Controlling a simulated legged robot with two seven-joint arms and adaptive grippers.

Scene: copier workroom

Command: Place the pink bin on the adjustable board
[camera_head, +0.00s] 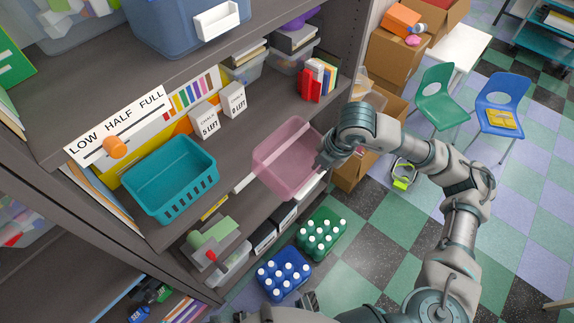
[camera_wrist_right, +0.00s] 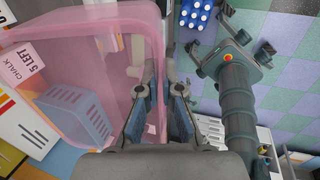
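The pink bin (camera_head: 281,158) is see-through and hangs tilted at the front edge of the middle shelf board (camera_head: 262,112), which may be the adjustable board. My right gripper (camera_head: 326,157) is at the bin's right side. In the right wrist view, the bin (camera_wrist_right: 85,25) fills the left half, and the right gripper's fingers (camera_wrist_right: 158,98) stand on either side of its wall, closed on it. My left gripper (camera_wrist_right: 212,42) is apart from the bin, fingers spread and empty. I cannot tell whether the bin touches the board.
A teal basket (camera_head: 172,180) stands left on the same shelf, with chalk boxes (camera_head: 234,99) behind and books (camera_head: 317,80) to the right. Blue (camera_head: 283,275) and green (camera_head: 321,233) bottle crates are on the floor below.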

